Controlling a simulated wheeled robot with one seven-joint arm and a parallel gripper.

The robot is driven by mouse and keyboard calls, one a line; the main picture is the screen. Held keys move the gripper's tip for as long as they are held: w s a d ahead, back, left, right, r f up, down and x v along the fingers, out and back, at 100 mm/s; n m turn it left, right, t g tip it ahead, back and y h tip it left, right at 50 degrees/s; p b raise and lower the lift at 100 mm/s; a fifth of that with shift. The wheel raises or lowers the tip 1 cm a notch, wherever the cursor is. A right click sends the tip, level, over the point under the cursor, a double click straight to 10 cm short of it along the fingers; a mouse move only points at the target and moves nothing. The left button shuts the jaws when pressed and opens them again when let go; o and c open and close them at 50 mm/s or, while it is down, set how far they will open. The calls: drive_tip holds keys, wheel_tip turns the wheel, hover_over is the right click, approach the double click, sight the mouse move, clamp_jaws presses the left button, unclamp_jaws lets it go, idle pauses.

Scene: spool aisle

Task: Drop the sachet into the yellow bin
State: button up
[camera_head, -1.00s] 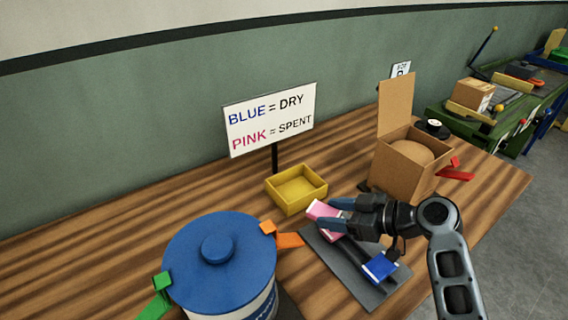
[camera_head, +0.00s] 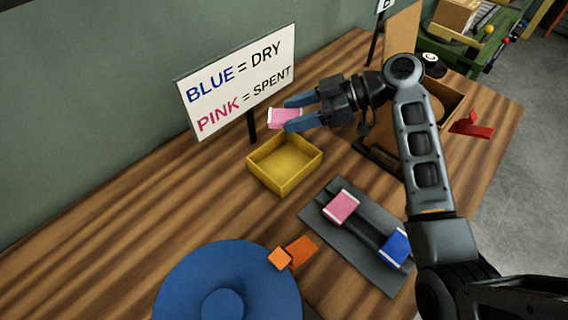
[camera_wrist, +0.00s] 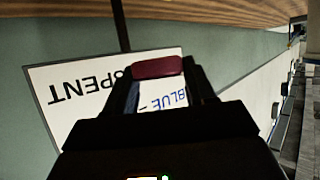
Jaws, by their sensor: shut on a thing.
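My gripper (camera_head: 292,113) is shut on a pink sachet (camera_head: 282,117), held in the air above and behind the yellow bin (camera_head: 256,173). In the wrist view the held sachet (camera_wrist: 157,67) shows dark red between the fingertips. The yellow bin is an open, shallow box on the wooden table, and its visible inside is empty. A second pink sachet (camera_head: 341,207) and a blue sachet (camera_head: 395,247) lie on a dark grey tray (camera_head: 360,258) right of the bin.
A sign (camera_head: 240,80) reading "BLUE = DRY, PINK = SPENT" stands behind the bin, close to my gripper. An open cardboard box (camera_head: 448,95) stands behind my arm, near a red clip (camera_head: 472,126).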

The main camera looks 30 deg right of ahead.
drive_tip(key=shift+f+b, duration=0.95)
drive_tip(key=shift+f, duration=1.1)
drive_tip(key=o, duration=1.1)
drive_tip(key=shift+s, duration=0.1)
drive_tip(key=b+v, duration=0.1)
drive_tip(key=v, duration=0.6)
drive_tip(key=shift+d+b, duration=0.2)
drive_tip(key=shift+b, duration=0.1)
drive_tip(key=shift+s+r, duration=0.15)
